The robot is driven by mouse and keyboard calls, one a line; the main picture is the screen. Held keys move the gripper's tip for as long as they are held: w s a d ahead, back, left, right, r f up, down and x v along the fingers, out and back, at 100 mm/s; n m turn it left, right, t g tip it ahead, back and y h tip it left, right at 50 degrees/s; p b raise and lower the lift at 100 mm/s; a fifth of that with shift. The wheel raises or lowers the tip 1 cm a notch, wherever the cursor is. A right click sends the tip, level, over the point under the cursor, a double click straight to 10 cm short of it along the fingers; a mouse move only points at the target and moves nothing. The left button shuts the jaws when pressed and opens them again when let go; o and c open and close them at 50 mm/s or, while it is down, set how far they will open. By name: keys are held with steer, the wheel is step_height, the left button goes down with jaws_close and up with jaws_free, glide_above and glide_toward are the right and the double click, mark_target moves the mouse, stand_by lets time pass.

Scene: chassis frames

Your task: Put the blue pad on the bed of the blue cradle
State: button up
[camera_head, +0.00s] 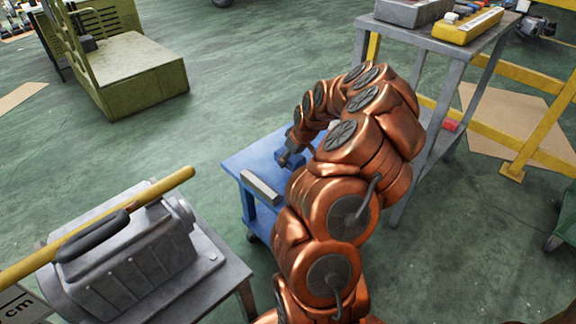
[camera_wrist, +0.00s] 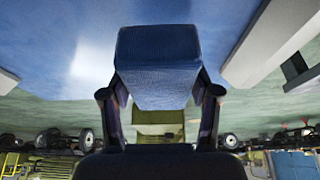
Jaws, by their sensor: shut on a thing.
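My gripper (camera_wrist: 160,93) is shut on the blue pad (camera_wrist: 157,52), a block with one finger on each side in the wrist view. In the head view my gripper (camera_head: 293,150) is small and partly hidden by my arm, with a bit of blue (camera_head: 289,159) at its tip. Below it stands a low blue stand (camera_head: 240,164), which seems to be the cradle. A pale grey bar (camera_head: 262,188) lies along its near side. The wrist view shows the blue surface (camera_wrist: 60,40) beyond the pad. Whether the pad touches it I cannot tell.
In the wrist view a grey bar (camera_wrist: 276,38) is at the right. In the head view a table with a grey machine casing (camera_head: 140,250) and yellow bar stands front left. A grey shelf table (camera_head: 440,42) stands behind right. Green floor (camera_head: 220,90) is clear behind the stand.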

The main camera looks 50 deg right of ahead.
mark_target(288, 165)
steer(key=shift+w+a, duration=0.2)
steer(key=shift+w, duration=0.1)
steer(key=shift+f+b, duration=0.35)
steer(key=shift+f, duration=1.4)
steer(key=shift+f, duration=0.2)
steer(key=o, duration=1.2)
steer(key=shift+o, duration=0.2)
